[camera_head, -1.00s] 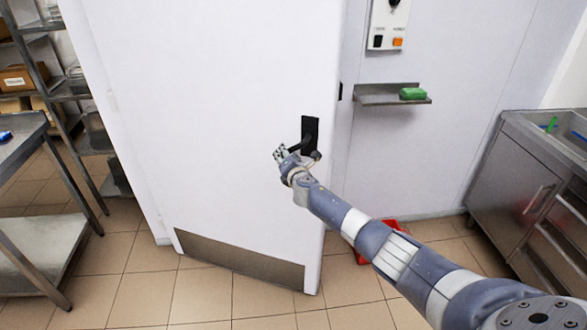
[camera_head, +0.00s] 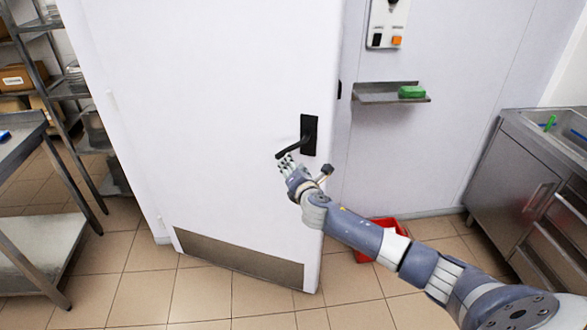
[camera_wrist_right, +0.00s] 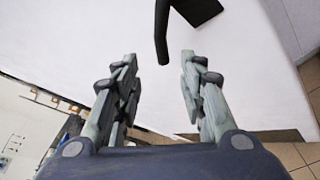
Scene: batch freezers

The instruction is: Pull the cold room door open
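The white cold room door (camera_head: 215,120) stands ajar in the head view, its handle side swung out toward me from the wall. A black lever handle (camera_head: 308,135) on a black plate sits near its right edge, the lever pointing left and slightly down. My right gripper (camera_head: 287,165) is just below the lever. In the right wrist view the fingers of this gripper (camera_wrist_right: 158,65) are spread and empty. The lever (camera_wrist_right: 162,35) hangs just ahead of the gap between them; contact cannot be made out. My left gripper is not in view.
A wall shelf (camera_head: 375,98) with a green block (camera_head: 411,92) is right of the door, below a switch box (camera_head: 388,25). A red container (camera_head: 372,254) is on the floor behind my arm. A steel sink unit (camera_head: 510,170) is right; a steel table (camera_head: 25,140) is left.

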